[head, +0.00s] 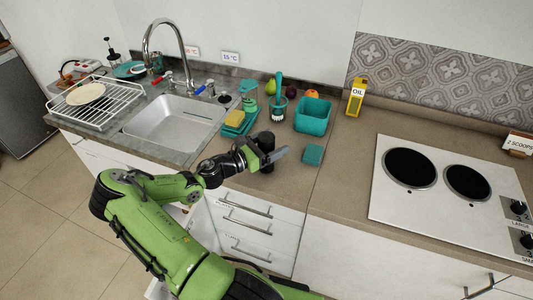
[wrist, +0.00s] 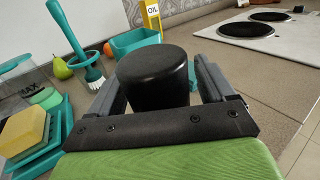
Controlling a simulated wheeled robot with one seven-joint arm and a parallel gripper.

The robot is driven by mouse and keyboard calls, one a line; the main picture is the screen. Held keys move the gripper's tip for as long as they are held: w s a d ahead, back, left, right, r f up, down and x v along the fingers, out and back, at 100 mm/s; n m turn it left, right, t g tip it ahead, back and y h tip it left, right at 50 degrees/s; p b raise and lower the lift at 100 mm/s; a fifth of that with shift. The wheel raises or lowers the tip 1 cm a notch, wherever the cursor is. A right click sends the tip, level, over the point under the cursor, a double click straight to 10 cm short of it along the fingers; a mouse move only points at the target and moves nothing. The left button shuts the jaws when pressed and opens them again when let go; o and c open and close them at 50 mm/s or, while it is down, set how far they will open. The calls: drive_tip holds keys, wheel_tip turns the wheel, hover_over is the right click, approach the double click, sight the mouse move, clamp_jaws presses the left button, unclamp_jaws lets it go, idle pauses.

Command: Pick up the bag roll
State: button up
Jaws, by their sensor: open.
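The bag roll appears to be the black upright cylinder (wrist: 155,72) on the counter; in the head view its dark top (head: 265,138) shows beside my gripper. My gripper (wrist: 160,82) is open, with one finger on each side of the cylinder in the wrist view. I cannot tell whether either finger touches it. In the head view my gripper (head: 276,155) is low over the counter, and it hides part of the cylinder.
A teal sponge (head: 312,154) lies right of the cylinder. Behind stand a teal bin (head: 313,117), a brush in its holder (head: 277,105) and a yellow oil carton (head: 356,97). A yellow sponge (head: 235,118) on a green tray is at left, near the sink (head: 175,125). Counter in front of the cooktop (head: 440,185) is clear.

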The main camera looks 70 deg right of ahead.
drive_tip(key=c, duration=1.1)
drive_tip(key=shift+r, duration=0.15)
